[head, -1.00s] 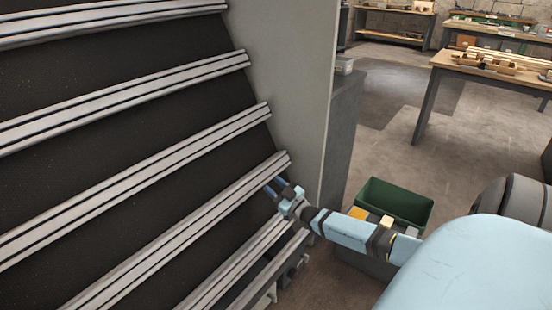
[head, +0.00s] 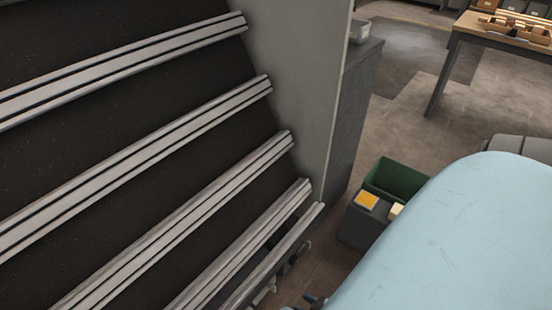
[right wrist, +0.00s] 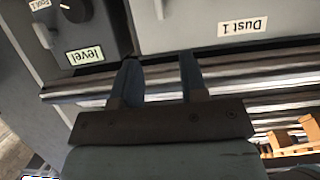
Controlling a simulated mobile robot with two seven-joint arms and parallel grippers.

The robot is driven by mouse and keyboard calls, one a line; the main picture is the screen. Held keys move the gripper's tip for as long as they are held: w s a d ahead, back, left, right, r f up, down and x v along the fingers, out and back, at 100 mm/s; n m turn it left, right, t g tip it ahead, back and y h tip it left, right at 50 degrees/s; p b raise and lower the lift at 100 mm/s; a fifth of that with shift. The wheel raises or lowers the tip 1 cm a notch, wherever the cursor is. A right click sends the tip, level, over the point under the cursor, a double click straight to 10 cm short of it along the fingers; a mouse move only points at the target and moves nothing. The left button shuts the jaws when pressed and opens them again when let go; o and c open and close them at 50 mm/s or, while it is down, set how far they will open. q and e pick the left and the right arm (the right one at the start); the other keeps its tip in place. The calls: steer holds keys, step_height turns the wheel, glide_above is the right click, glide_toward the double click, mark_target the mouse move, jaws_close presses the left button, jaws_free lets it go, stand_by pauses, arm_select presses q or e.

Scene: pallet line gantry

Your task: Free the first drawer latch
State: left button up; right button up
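In the right wrist view my right gripper (right wrist: 158,75) is open, its two dark fingers apart with nothing seen between them. It points at grey rails in front of a pale drawer-like panel (right wrist: 200,35) with an upside-down label "Dust 1". Left of the panel is a dark box (right wrist: 92,25) with a black knob and an upside-down label "level". A pale lever (right wrist: 43,35) sits further left; whether it is the drawer latch I cannot tell. In the head view only a bit of the right gripper (head: 315,302) shows at the bottom edge. My left gripper is not in view.
Slanted metal rails (head: 190,165) on a dark rack fill the left of the head view, ending at a grey side panel (head: 300,80). A green bin (head: 395,178) stands on the floor behind a grey box. A wooden table (head: 500,30) is at the back right, with open floor before it.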

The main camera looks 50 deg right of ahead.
mark_target(275, 288)
steer(key=b+x, duration=0.5)
steer(key=x, duration=0.8)
steer(key=shift+b, duration=0.4)
steer(key=shift+w, duration=0.3)
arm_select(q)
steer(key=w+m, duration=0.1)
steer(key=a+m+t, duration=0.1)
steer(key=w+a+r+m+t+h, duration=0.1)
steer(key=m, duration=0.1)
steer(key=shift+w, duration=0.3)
arm_select(e)
steer(key=shift+c, duration=0.3)
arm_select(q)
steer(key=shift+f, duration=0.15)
arm_select(e)
jaws_close()
